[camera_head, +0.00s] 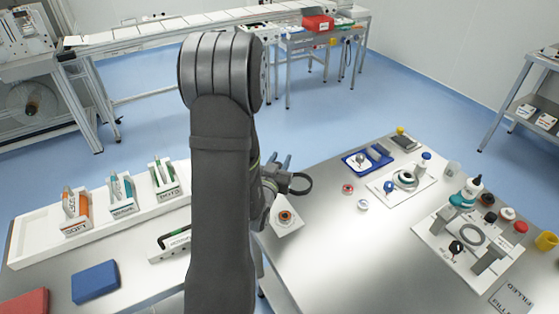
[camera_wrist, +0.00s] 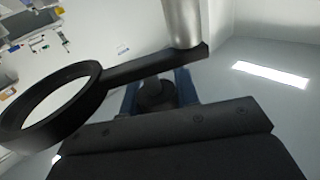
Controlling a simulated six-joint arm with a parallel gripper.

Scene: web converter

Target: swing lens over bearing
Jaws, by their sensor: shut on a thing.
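The lens is a black ring with a flat handle; its ring (camera_head: 301,183) shows just right of my gripper (camera_head: 279,165) in the head view. In the wrist view the lens (camera_wrist: 90,112) is large at the left, its handle running up right to a metal post (camera_wrist: 183,22). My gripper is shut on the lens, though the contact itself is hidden. A small orange ring with a dark centre, apparently the bearing (camera_head: 286,216), lies on a white plate, below the lens in the picture. My arm hides part of the area to its left.
On the right table (camera_head: 350,240) stand a blue tray (camera_head: 352,166), small caps and a white fixture board (camera_head: 430,236). Boxed tools stand in a white rack (camera_head: 30,254) at the left. A blue block (camera_head: 95,281) lies in front. The table's middle is clear.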

